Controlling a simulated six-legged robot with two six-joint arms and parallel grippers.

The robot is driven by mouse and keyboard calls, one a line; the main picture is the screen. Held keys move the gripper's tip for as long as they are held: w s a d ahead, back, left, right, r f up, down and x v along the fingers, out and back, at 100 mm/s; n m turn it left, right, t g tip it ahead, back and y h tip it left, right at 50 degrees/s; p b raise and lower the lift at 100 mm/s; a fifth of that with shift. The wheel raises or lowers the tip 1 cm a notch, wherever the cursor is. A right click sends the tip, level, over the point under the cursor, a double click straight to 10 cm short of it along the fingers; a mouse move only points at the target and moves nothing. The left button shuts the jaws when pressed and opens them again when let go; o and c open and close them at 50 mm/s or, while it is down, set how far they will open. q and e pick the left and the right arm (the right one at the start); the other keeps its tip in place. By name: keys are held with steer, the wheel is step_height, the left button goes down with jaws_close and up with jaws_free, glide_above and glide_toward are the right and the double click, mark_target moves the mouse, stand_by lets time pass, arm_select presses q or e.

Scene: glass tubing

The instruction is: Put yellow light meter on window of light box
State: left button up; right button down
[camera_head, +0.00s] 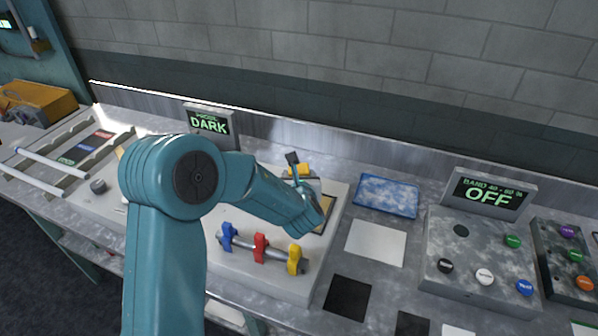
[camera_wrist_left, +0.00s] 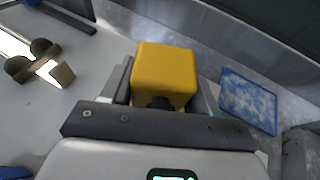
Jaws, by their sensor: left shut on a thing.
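The yellow light meter (camera_wrist_left: 165,70) is a rounded block held between the two grey fingers of my left gripper (camera_wrist_left: 162,92) in the wrist view. In the head view a little of its yellow (camera_head: 299,170) shows beyond my teal wrist, over the pale board. My left gripper (camera_head: 306,184) is shut on it and partly hidden by the wrist. A grey control box (camera_head: 450,273) stands at the right with coloured buttons and a display (camera_head: 487,193) reading OFF; I cannot tell whether it is the light box, and no window is clear. My right gripper is not in view.
A display reading DARK (camera_head: 208,123) stands at the back. Blue, red and yellow clamps (camera_head: 260,248) stand on the pale board. A blue mottled pad (camera_head: 387,196), a white square (camera_head: 376,243) and a black square (camera_head: 346,298) lie right of it. Glass rods (camera_head: 40,164) lie left.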

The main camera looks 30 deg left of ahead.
arm_select(q)
steer(key=shift+f, duration=0.25)
steer(key=shift+a, duration=0.1)
steer(key=shift+f, duration=0.1)
steer(key=shift+f+b, duration=0.3)
steer(key=shift+b, duration=0.2)
steer(key=o, duration=1.3)
steer(key=shift+o, duration=0.2)
